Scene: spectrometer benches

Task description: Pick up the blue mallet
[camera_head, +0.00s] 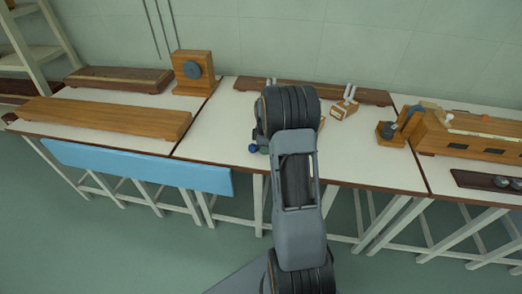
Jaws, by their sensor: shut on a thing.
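A small dark blue piece (253,148), which looks like part of the blue mallet, shows at the left edge of my arm, over the front of the middle bench. The rest of the mallet is hidden behind my arm. My gripper (262,140) is mostly hidden by my own wrist; only a bit of it shows beside the blue piece. It is shut on the mallet. I cannot tell whether the mallet touches the bench top.
The middle bench (225,125) has a small wooden block with pale pegs (344,108) to the right of my arm. A wooden box with a round grey disc (193,72) stands back left. A long wooden instrument (460,135) is at right. A light blue panel (140,167) hangs in front.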

